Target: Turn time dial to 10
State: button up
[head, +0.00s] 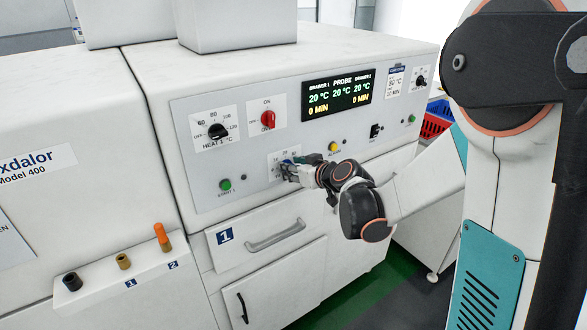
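The display (337,92) above reads 20 °C three times and 0 MIN for both drawers.
Near the dial are a black heat dial (217,131), a red switch (268,119), a green button (225,185) and a yellow button (332,146). Below is drawer 1 with its handle (275,236). A ledge with pegs (125,270) juts out at lower left.

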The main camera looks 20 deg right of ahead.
jog(key=shift+w+d+f+m+g+y+b, duration=0.1)
jog(key=shift+d+m+y+b, duration=0.1)
jog(key=shift+m+y+b, duration=0.6)
jog(key=shift+d+f+m+g+y+b, duration=0.15)
jog(key=shift+m+y, duration=0.4)
jog(key=shift+m, duration=0.65)
jog(key=shift+w+d+f+m+g+y+b, duration=0.1)
jog(key=shift+d+m+y+b, duration=0.1)
jog(key=shift+m+y+b, duration=0.6)
jog(key=shift+r+m+p, duration=0.1)
jog(key=shift+m+p, duration=0.2)
jog(key=o, duration=1.1)
jog(key=shift+c, duration=0.2)
jog(key=shift+s, duration=0.1)
jog(key=v, duration=1.2)
